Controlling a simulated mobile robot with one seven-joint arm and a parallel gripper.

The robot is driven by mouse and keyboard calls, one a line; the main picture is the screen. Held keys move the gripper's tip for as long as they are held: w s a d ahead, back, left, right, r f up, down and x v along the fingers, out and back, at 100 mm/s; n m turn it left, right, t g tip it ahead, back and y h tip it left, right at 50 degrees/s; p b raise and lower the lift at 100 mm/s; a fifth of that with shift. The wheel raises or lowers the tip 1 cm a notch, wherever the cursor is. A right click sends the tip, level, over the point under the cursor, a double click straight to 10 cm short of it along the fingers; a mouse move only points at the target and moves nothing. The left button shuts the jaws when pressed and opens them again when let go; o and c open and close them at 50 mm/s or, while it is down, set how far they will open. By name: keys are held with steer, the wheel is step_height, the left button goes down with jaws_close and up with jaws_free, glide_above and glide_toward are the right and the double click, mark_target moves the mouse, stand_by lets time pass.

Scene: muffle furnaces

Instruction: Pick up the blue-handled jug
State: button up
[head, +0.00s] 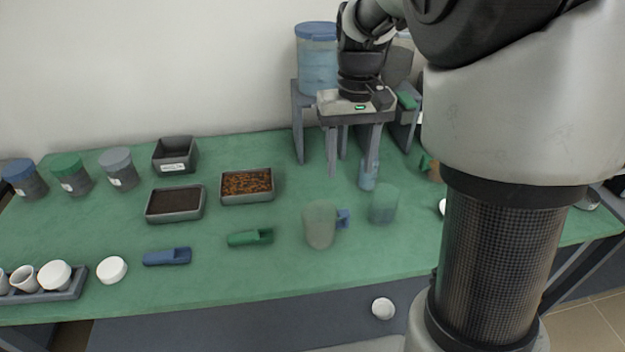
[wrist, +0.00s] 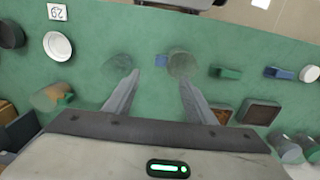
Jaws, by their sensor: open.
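The blue-handled jug (head: 320,226) is a pale, see-through vessel standing upright near the front middle of the green bench. Its blue handle points right in the head view. In the wrist view the jug (wrist: 184,65) lies just beyond my right finger, its handle pointing left. My gripper (head: 352,172) is open and empty, pointing down above the bench, behind and right of the jug. In the wrist view the space between the fingertips (wrist: 159,78) is bare bench, just short of the handle.
A clear greenish cup (head: 384,204) stands right of the jug. A green scoop (head: 250,238) and a blue scoop (head: 167,257) lie to its left. Filled trays (head: 175,218) sit farther back. A grey stand (head: 297,125) holds a blue-lidded container (head: 317,62) behind.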

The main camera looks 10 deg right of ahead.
steer(key=b, duration=0.2)
glide_above(342, 212)
steer(key=f, duration=1)
steer(key=shift+s+d, duration=0.2)
steer(key=shift+d, duration=0.05)
steer(key=shift+w+a+f+b, duration=0.15)
steer(key=shift+f+b, duration=0.25)
steer(key=shift+f, duration=1.05)
steer(key=shift+w+a+f+b, duration=0.1)
steer(key=shift+f+b, duration=0.3)
steer(key=shift+f, duration=1.05)
steer(key=c, duration=1.1)
